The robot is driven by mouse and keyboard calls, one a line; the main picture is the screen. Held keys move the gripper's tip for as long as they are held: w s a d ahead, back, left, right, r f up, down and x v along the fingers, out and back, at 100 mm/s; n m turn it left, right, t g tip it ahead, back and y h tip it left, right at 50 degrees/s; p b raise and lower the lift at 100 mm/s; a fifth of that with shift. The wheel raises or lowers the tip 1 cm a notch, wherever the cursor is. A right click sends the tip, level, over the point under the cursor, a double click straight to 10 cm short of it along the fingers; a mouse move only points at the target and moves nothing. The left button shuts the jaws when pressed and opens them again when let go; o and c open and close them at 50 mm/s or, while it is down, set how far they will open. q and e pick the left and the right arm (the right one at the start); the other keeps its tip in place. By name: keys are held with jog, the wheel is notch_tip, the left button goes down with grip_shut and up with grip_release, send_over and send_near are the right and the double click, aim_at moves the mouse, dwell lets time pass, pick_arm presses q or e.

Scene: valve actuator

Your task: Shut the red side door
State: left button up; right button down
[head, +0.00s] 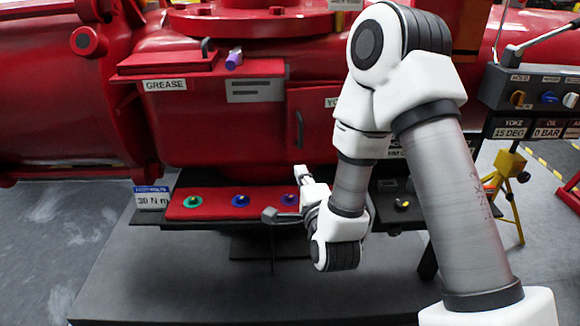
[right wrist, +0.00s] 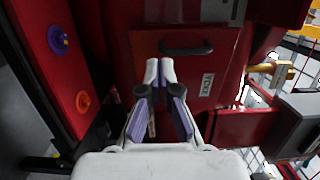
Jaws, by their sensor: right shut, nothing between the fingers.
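I cannot tell whether the door is fully flush with the body. My right gripper (head: 302,173) is just below the door. Its fingertips (right wrist: 159,68) are together and empty, pointing at the door, apart from the handle. My left gripper is out of view.
A red tray (head: 215,212) with green, blue and purple parts juts out below the door. A GREASE box (head: 168,64) is at upper left, with a purple item (head: 234,59) beside it. My right arm hides the middle right.

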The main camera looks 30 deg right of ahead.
aim_at(288, 143)
jog(key=p+x, duration=0.1)
jog(key=x, duration=1)
jog(key=shift+r, duration=0.1)
jog(key=shift+m+g+h, duration=0.4)
jog(key=shift+m+h, duration=0.2)
jog(key=shift+h, duration=0.3)
jog(key=b+x, duration=0.1)
jog(key=x, duration=0.1)
jog(key=a+b+x, duration=0.1)
jog(key=x, duration=0.1)
jog(key=shift+w+d, duration=0.15)
jog(key=shift+w, duration=0.2)
jog(key=shift+w+d, duration=0.1)
jog(key=shift+w, duration=0.15)
jog(key=shift+r, duration=0.2)
jog(key=shift+s, duration=0.1)
